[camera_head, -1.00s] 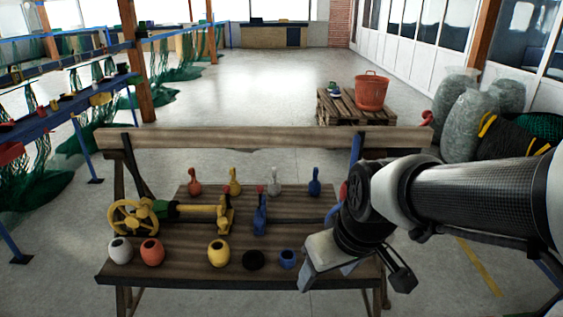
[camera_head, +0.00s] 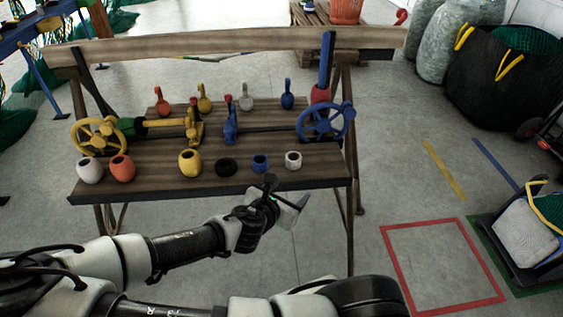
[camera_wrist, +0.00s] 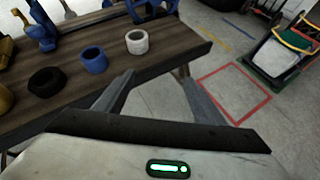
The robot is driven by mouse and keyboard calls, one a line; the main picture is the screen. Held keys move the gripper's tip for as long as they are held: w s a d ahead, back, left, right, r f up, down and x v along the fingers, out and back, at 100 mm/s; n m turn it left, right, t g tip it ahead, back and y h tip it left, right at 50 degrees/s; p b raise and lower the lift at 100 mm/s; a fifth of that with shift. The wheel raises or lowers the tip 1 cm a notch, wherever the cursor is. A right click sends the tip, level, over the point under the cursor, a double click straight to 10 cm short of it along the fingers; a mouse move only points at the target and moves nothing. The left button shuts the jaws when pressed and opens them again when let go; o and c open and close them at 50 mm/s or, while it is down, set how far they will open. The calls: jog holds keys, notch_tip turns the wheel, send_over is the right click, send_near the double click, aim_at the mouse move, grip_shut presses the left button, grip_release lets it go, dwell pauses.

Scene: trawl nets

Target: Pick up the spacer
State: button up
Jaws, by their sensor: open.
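A front row of small hollow pieces lies along the bench edge; I cannot tell for sure which one is the spacer. It includes a short white ring (camera_head: 293,160), a blue ring (camera_head: 260,163), a flat black ring (camera_head: 226,166), a yellow pot-shaped piece (camera_head: 190,162), an orange one (camera_head: 122,168) and a white one (camera_head: 90,170). The wrist view shows the white ring (camera_wrist: 137,42), the blue ring (camera_wrist: 94,60) and the black ring (camera_wrist: 46,81) beyond the fingers. My gripper (camera_wrist: 155,76) is open and empty, in front of the bench edge, apart from all pieces.
The wooden bench (camera_head: 330,178) carries a yellow handwheel (camera_head: 98,138), a blue handwheel (camera_head: 326,122) and several knobbed pieces behind, including a blue one (camera_head: 288,96). A cart (camera_head: 525,240) stands at the right. The floor inside the red outline (camera_head: 440,260) is clear.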

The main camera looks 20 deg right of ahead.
notch_tip(320, 180, up, 2)
jog(key=w+a+n+t, duration=0.2)
jog(key=w+n, duration=0.1)
jog(key=b, duration=0.2)
send_near(294, 158)
jog(key=shift+w+d+f, duration=0.1)
jog(key=shift+w+d, duration=0.75)
jog(key=shift+w, duration=0.15)
jog(key=x, duration=0.5)
jog(key=shift+d, duration=0.15)
jog(key=shift+s, duration=0.1)
jog(key=c, duration=1.1)
jog(key=shift+c, duration=0.2)
notch_tip(294, 158, up, 10)
jog(key=p, duration=0.1)
jog(key=shift+p, duration=0.35)
